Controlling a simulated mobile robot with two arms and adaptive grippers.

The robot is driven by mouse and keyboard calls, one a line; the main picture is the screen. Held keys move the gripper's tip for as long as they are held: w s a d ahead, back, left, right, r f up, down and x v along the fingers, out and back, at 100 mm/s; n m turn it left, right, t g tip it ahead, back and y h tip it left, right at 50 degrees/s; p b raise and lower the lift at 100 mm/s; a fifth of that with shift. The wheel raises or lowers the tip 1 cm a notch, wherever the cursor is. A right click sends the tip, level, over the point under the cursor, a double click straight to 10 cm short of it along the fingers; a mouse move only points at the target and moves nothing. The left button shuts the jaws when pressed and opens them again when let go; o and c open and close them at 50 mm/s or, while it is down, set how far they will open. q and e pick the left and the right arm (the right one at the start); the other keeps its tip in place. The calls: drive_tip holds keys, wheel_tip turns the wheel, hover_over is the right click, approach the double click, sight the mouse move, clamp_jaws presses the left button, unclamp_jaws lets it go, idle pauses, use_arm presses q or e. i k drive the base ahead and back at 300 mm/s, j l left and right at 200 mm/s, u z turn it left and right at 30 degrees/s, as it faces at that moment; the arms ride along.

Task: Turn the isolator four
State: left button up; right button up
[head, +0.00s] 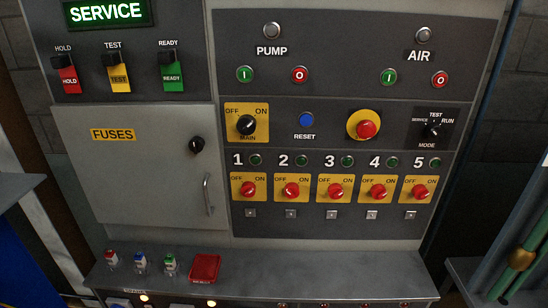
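Isolator four is a red rotary knob (378,191) on a yellow plate (371,198) marked OFF at left and ON at right. It is in the head view, in the row under the numbers 1 to 5, below the label 4 (374,162). A dark green round lamp (393,162) sits beside that number and looks unlit. The knob is too small to tell its exact setting. Neither of my grippers shows in the head view, and nothing covers the knob.
Similar red knobs flank it, three (335,191) and five (420,191). Above are the emergency stop (366,129) and mode switch (432,131). The fuses door (130,180) is closed at left. A ledge (330,287) juts out below, with a red tray (205,267). The panel front is clear.

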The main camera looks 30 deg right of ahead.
sight(378, 192)
drive_tip(key=z, duration=1.35)
